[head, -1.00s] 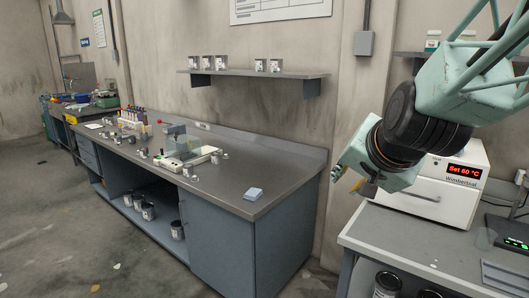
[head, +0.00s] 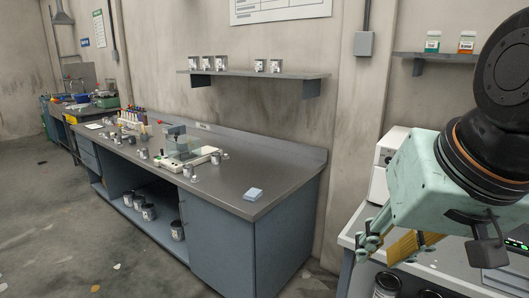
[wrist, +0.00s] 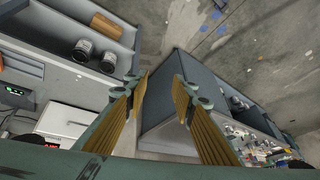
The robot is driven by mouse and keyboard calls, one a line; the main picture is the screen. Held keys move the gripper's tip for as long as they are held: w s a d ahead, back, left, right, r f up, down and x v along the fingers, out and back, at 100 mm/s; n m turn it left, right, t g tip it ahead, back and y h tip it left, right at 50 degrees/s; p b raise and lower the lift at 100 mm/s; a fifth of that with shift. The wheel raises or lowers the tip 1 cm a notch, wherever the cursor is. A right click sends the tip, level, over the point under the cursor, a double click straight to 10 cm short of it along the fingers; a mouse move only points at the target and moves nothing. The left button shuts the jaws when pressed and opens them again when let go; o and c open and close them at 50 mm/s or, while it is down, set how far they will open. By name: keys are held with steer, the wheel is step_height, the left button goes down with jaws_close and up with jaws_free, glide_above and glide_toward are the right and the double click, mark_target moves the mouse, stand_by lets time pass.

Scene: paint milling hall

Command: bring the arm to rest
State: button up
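My gripper (head: 383,248) is at the right of the head view, in front of the right-hand bench (head: 349,240). In the wrist view my gripper (wrist: 161,92) shows two ridged, ochre-padded fingers with a clear gap between them. Nothing is between the fingers, and the gripper is open and empty. The pale green wrist housing hides much of the bench top and most of the white oven (head: 381,160) in the head view.
Dark cans stand on the lower shelf of the right bench. A wall shelf (head: 437,55) with two jars is behind the arm. Open floor lies at the left.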

steer(key=s+d+n+g, duration=0.1)
steer(key=s, duration=1)
steer(key=shift+s+d+f+n+g+h, duration=0.3)
steer(key=shift+s+f+n+g, duration=0.1)
steer(key=shift+d, duration=0.1)
